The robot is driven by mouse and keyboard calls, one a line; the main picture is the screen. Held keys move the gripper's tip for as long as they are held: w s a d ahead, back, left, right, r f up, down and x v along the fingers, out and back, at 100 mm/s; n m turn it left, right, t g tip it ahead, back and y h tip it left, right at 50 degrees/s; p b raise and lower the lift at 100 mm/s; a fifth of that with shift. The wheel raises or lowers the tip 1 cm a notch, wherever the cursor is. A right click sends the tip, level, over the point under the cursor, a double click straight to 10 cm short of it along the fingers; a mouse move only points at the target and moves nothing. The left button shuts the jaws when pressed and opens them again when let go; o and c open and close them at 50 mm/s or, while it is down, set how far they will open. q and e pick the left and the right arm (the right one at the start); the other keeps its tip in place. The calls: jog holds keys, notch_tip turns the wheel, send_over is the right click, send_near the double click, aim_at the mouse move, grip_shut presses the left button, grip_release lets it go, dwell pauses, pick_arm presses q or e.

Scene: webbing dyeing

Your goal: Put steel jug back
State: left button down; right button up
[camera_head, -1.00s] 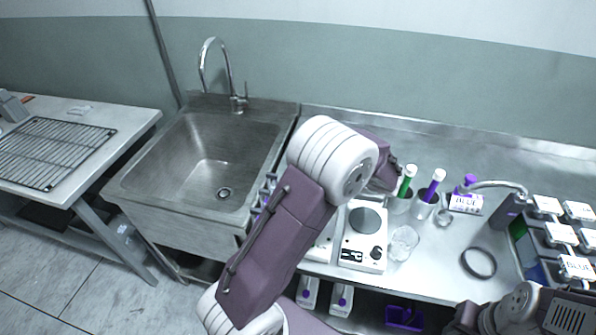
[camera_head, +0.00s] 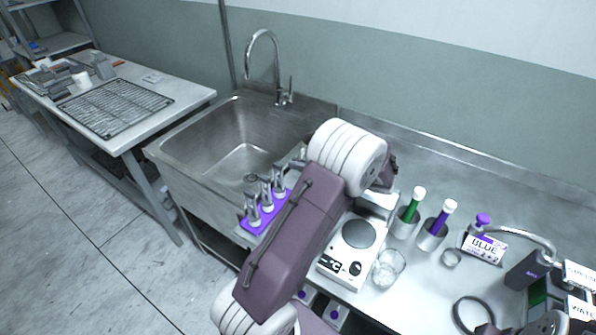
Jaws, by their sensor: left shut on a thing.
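My left arm reaches across the middle of the head view. Its wrist end and left gripper (camera_head: 390,173) are over the steel counter, beyond the white arm joint. The fingers are mostly hidden behind that joint. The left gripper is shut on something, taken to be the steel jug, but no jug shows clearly.
A white scale (camera_head: 345,265) and a glass beaker (camera_head: 388,270) stand on the counter (camera_head: 430,170). The sink (camera_head: 215,135) and a purple rack (camera_head: 262,222) are left.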

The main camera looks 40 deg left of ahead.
jog(key=shift+a, duration=0.15)
pick_arm(q)
jog(key=shift+w+a+f, duration=0.45)
jog(key=shift+a+f, duration=0.15)
jog(key=shift+f, duration=0.5)
jog(key=shift+w+a+f, duration=0.45)
jog(key=shift+a+f, duration=0.1)
jog(key=shift+f, duration=0.6)
jog(key=shift+w+a+f, duration=0.45)
jog(key=shift+a+f, duration=0.15)
jog(key=shift+f, duration=0.5)
pick_arm(e)
jog(key=shift+f, duration=0.1)
pick_arm(q)
jog(key=c, duration=1.6)
grip_release()
jog(key=shift+o, duration=0.2)
jog(key=shift+r, duration=0.1)
jog(key=v, duration=0.7)
jog(key=shift+d, duration=0.35)
pick_arm(e)
jog(key=shift+f, duration=0.1)
